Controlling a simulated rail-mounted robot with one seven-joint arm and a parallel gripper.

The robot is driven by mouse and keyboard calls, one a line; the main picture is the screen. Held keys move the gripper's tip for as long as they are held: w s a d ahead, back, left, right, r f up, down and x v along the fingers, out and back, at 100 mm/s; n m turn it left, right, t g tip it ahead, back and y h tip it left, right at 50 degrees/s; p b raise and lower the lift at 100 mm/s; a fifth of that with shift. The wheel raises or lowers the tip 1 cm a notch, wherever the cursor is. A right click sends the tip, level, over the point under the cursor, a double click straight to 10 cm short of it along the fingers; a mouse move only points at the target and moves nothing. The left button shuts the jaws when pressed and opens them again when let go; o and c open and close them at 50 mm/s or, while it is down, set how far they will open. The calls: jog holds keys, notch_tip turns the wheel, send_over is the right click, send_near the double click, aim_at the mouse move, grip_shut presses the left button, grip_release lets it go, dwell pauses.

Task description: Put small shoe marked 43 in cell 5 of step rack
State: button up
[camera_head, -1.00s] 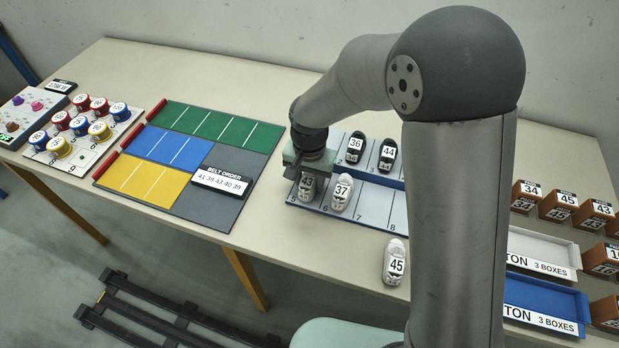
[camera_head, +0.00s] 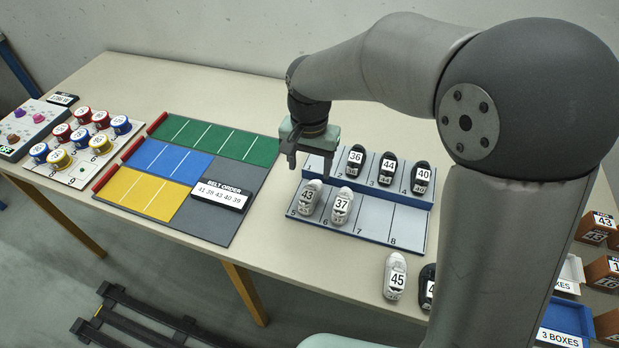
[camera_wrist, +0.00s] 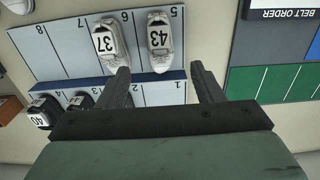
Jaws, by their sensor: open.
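The small white shoe marked 43 (camera_head: 310,198) stands in cell 5 at the left end of the step rack's front row. It also shows in the wrist view (camera_wrist: 161,45). The step rack (camera_head: 408,228) is white with blue edges and numbered cells. My gripper (camera_head: 300,160) is open and empty, above the back left part of the rack, raised clear of shoe 43. In the wrist view the open fingers (camera_wrist: 162,80) point toward the rack, with the shoe beyond them.
White shoe 37 (camera_head: 342,205) stands in cell 6. Black shoes 36 (camera_head: 356,158), 44 (camera_head: 387,168) and 40 (camera_head: 421,177) stand in the back row. White shoe 45 (camera_head: 395,277) lies on the table in front. Cells 7 and 8 are empty.

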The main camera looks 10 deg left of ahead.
jog(key=s+d+r, duration=0.2)
jog(key=d, duration=0.5)
jog(key=s+d+r, duration=0.2)
jog(key=s+d, duration=0.1)
jog(key=d, duration=0.4)
jog(key=s+d+f+n, duration=0.1)
jog(key=s+d+f, duration=0.1)
jog(key=s+d, duration=0.9)
jog(key=shift+s+d+f, duration=0.25)
jog(key=shift+s, duration=0.2)
